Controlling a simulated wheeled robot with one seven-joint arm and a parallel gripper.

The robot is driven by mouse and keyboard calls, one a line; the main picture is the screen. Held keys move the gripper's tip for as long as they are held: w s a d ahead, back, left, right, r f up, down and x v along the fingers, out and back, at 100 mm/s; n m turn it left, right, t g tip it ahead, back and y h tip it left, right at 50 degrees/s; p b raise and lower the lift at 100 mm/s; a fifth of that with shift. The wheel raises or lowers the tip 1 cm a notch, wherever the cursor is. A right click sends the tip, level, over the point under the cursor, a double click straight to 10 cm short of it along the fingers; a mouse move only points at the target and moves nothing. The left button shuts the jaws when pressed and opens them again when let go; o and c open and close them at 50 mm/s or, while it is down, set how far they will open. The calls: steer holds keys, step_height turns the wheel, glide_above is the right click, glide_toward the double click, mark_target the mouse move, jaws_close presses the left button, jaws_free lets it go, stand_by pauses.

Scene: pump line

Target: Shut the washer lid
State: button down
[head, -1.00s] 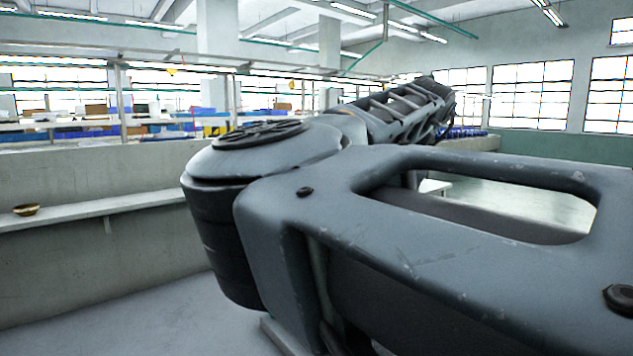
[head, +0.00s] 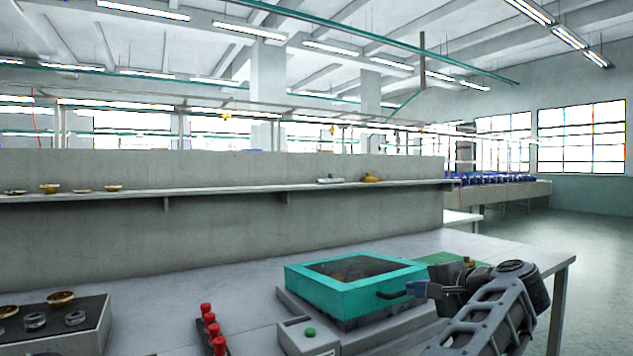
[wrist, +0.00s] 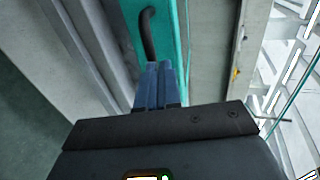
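The washer (head: 340,312) is on the grey bench in the head view. Its teal lid (head: 345,296) has a dark window on top and lies roughly level over the grey base. I cannot tell whether it is fully seated. A black handle (head: 391,295) sticks out of its front face; in the wrist view the handle (wrist: 147,35) stands against the teal side. My gripper (head: 416,289) is at the handle's right end. In the wrist view its blue fingers (wrist: 160,68) are close together and overlap the handle's end. I cannot tell whether the handle is between them.
A grey box with a green button (head: 310,333) is in front of the washer. Red-capped pegs (head: 210,325) and a dark-topped block with rings (head: 50,325) stand to the left. A wall shelf (head: 230,190) runs behind. The bench between is clear.

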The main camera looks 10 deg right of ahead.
steer(key=shift+s+f+b, duration=0.2)
steer(key=shift+f+b, duration=0.5)
steer(key=shift+f, duration=1.35)
